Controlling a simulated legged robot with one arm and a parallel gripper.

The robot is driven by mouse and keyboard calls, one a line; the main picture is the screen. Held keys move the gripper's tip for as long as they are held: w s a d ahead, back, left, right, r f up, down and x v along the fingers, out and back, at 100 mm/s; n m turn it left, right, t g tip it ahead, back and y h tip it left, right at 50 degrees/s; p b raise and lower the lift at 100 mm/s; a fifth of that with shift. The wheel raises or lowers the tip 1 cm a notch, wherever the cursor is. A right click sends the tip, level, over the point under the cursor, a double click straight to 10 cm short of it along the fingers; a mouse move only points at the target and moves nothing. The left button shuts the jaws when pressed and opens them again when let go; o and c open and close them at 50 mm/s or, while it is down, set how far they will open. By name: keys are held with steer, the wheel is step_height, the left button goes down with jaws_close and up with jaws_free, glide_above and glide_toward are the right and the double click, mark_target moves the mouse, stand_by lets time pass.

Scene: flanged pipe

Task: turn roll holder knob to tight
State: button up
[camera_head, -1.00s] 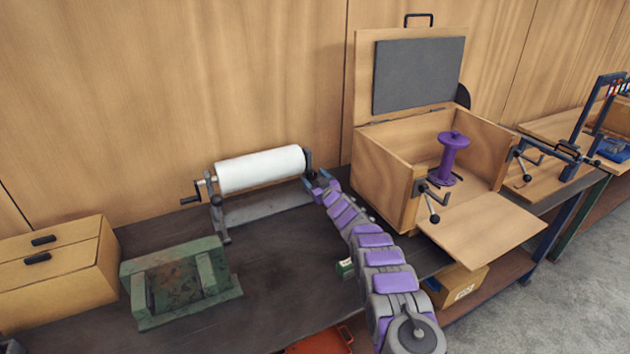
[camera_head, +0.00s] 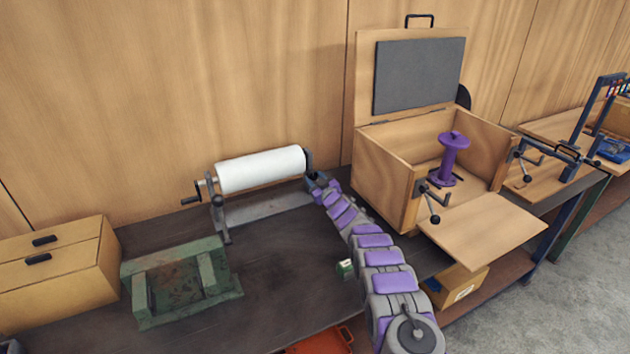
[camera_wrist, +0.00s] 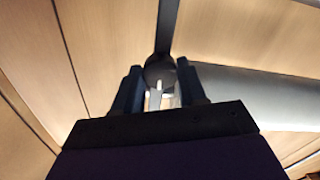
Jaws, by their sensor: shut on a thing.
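The roll holder (camera_head: 268,208) stands on the dark bench against the wood wall, with a white roll (camera_head: 262,169) across it and a crank at its left end. My gripper (camera_head: 313,178) is at the holder's right end, low beside the right upright. In the wrist view the dark round knob (camera_wrist: 160,70), with a pale mark on it, sits between the two fingers of my gripper (camera_wrist: 163,85). The gripper is shut on the knob. The fingers and my arm hide part of the knob in the head view.
An open wooden box (camera_head: 385,180) with a purple spool (camera_head: 453,160) stands right of my arm. A green block-like fixture (camera_head: 180,283) and a wooden drawer unit (camera_head: 60,275) are at the left. A small green box (camera_head: 345,268) lies close beside my arm.

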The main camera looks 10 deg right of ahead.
steer(key=n+p, duration=0.1)
steer(key=n, duration=0.4)
steer(key=shift+a+n, duration=0.1)
steer(key=shift+n, duration=0.2)
steer(key=n+p, duration=0.1)
steer(key=n, duration=0.3)
steer(key=shift+n, duration=0.3)
steer(key=n+p, duration=0.3)
steer(key=n, duration=0.1)
steer(key=shift+f, duration=0.15)
steer(key=shift+n+p, duration=0.55)
steer(key=shift+n, duration=0.25)
steer(key=shift+n+p, duration=0.55)
steer(key=shift+n, duration=0.15)
steer(key=shift+f, duration=0.2)
steer(key=o, duration=0.8)
steer(key=shift+c, duration=0.2)
steer(key=o, duration=0.3)
steer(key=shift+r, duration=0.15)
